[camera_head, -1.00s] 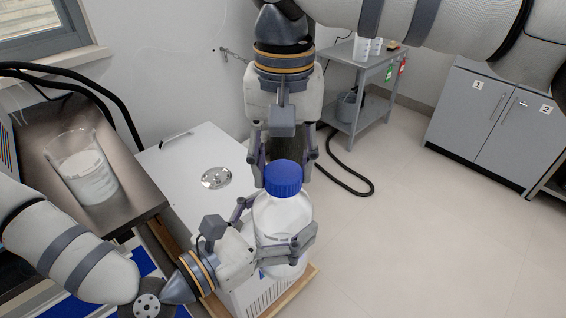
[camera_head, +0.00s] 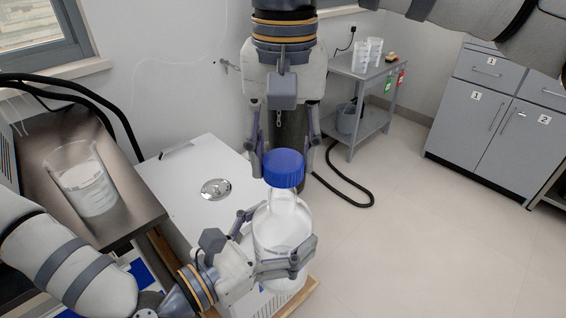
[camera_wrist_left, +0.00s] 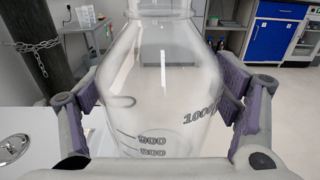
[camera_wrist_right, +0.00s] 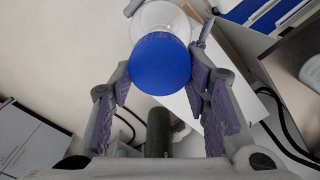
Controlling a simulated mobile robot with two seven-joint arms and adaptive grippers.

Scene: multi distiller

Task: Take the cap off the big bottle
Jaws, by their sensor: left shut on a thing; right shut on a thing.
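The big clear bottle (camera_head: 283,228) stands upright at the centre of the head view, and its glass fills the left wrist view (camera_wrist_left: 160,90). My left gripper (camera_head: 286,232) is shut around its body from the side. The blue cap (camera_head: 284,168) is directly above the bottle's neck; it also shows from above in the right wrist view (camera_wrist_right: 160,63). My right gripper (camera_head: 287,158) comes down from above, shut on the cap with a finger on each side. Clear neck shows below the cap. I cannot tell whether the cap still touches the neck.
A glass beaker (camera_head: 84,180) stands on the metal bench (camera_head: 130,215) at left. A white box-shaped unit (camera_head: 205,160) is behind the bottle. A grey cart (camera_head: 360,68) and grey cabinets (camera_head: 490,120) stand farther back. The floor at right is clear.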

